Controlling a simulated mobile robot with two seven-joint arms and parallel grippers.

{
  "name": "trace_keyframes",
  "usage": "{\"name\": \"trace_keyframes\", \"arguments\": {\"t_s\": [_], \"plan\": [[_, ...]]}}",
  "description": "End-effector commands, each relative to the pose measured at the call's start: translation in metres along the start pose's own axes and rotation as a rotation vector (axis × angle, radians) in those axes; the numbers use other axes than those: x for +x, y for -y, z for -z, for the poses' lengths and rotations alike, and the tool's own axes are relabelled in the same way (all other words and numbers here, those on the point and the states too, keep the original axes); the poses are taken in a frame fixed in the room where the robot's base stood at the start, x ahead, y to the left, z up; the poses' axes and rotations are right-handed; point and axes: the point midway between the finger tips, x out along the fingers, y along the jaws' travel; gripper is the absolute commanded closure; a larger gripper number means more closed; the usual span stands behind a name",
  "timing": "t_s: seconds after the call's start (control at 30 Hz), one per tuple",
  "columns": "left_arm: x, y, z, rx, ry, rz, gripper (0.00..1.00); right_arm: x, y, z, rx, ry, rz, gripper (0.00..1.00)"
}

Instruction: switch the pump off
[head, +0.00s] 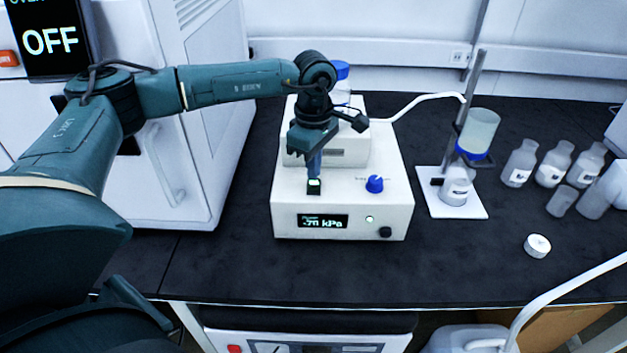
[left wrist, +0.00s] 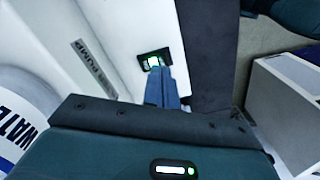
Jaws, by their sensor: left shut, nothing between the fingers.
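The pump (head: 285,215) is a cream-white box on the dark bench in the head view. Its front display (head: 323,221) reads about -70 kPa, and a small green lamp (head: 369,219) is lit. A green-lit rocker switch (head: 314,188) sits on its top near the front left; it also shows in the left wrist view (left wrist: 153,61). My left gripper (head: 314,176) is shut and empty, pointing down with its blue fingertips (left wrist: 157,74) right at the switch. The fingers partly hide the switch, and I cannot tell whether they touch it. My right gripper is not in view.
A blue knob (head: 374,184) is right of the switch. A blue-capped bottle (head: 341,80) stands behind the pump. A filter stand (head: 452,207) with a tube is to the right, beside several bottles (head: 519,164). A white oven reading OFF (head: 50,41) stands left.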

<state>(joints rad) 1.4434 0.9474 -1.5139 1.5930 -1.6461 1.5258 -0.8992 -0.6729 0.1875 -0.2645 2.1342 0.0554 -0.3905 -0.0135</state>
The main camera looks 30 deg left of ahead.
Motion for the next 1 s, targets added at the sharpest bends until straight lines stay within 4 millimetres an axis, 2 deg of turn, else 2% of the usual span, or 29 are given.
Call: {"name": "trace_keyframes", "arguments": {"t_s": [1.0], "plan": [[0.013, 0.0, 0.0, 0.0, 0.0, 0.0, 1.0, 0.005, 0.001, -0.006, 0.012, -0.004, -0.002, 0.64]]}}
